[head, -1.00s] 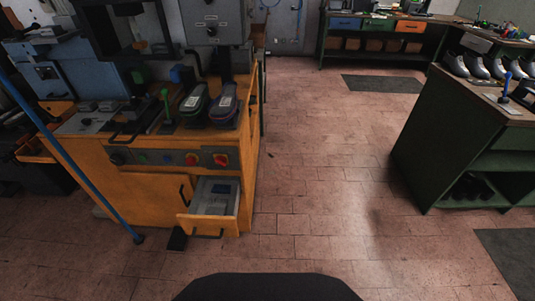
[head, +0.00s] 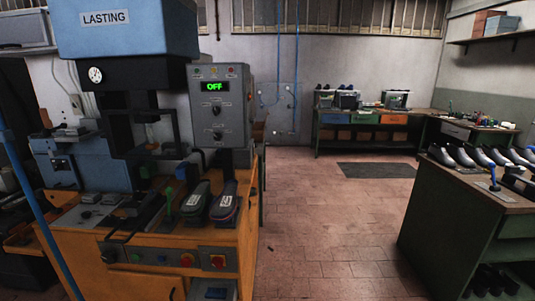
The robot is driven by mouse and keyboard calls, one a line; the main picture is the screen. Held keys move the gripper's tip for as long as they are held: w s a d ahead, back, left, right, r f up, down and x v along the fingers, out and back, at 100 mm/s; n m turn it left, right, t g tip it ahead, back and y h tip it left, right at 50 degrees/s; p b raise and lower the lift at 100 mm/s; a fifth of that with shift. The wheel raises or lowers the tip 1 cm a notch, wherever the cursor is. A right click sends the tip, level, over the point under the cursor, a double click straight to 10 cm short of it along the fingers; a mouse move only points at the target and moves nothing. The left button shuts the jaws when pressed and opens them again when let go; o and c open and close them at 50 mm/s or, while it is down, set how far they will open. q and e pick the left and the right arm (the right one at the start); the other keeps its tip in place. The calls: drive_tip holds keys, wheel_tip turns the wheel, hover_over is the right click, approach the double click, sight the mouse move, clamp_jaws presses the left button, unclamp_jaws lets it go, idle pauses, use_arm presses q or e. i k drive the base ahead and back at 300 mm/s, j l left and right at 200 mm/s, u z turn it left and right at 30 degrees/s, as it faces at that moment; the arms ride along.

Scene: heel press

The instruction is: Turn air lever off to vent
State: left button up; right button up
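The heel press machine stands at the left, with a blue top labelled LASTING (head: 130,30), a round gauge (head: 95,74) and an orange base (head: 235,245). A grey control box (head: 222,105) beside it has a display (head: 214,87) reading OFF in green. A small upright green-handled lever (head: 169,200) stands on the base top, left of two dark shoe-shaped pieces (head: 196,200). I cannot tell whether this is the air lever, or read its setting. Neither of my grippers shows.
A blue pole (head: 40,215) crosses the left edge. A green bench with shoes (head: 455,225) stands at right. The brick floor (head: 320,225) between is clear.

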sight(39, 195)
drive_tip(key=u, duration=1.65)
drive_tip(key=i+j, duration=0.3)
drive_tip(key=j, duration=0.15)
drive_tip(key=i+j, duration=0.6)
drive_tip(key=j, duration=0.25)
drive_tip(key=i+j, duration=0.3)
drive_tip(key=j, duration=0.15)
drive_tip(key=i+j, duration=0.3)
drive_tip(key=j+z, duration=0.05)
drive_tip(key=j, duration=0.05)
